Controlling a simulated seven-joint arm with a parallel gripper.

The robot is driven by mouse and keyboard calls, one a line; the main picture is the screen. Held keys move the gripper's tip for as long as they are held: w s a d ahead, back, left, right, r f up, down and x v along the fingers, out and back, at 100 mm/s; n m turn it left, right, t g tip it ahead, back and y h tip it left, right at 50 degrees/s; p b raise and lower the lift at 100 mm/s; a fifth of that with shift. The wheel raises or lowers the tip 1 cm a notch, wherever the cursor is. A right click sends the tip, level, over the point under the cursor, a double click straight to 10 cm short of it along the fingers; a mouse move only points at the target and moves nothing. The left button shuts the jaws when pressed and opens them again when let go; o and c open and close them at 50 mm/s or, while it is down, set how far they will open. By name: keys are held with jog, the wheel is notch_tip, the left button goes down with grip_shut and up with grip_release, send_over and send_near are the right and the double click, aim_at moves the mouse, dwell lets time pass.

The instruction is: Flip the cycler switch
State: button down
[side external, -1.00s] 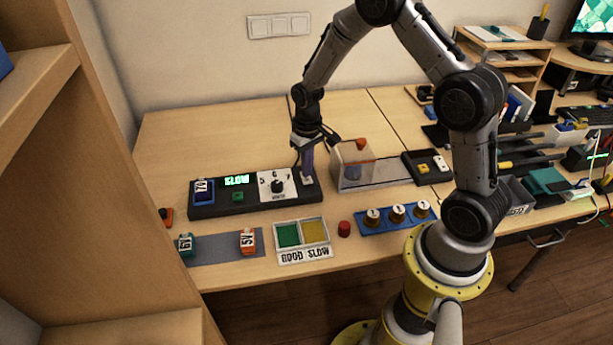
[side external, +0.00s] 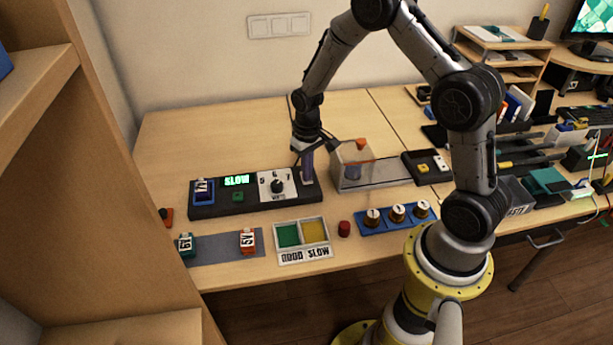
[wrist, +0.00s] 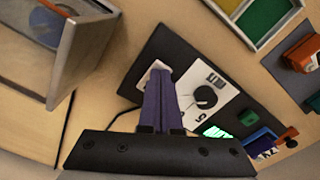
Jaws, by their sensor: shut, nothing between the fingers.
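The black cycler box (side external: 230,204) lies on the table with a lit green "SLOW" display (side external: 237,181), a white dial plate with a black knob (side external: 277,186), and a blue servo in a socket (side external: 203,191). My gripper (side external: 307,178) is shut with purple fingers pointing down at the right end of the box. In the wrist view the fingertips (wrist: 160,76) are over a small white part (wrist: 146,78) beside the dial plate (wrist: 203,95). The fingers hide most of that part, so I cannot tell its position or whether they touch it.
Two servos (side external: 248,240) rest on a grey mat at left.

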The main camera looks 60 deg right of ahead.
jog(key=shift+f, duration=0.3)
jog(key=shift+r, duration=3.55)
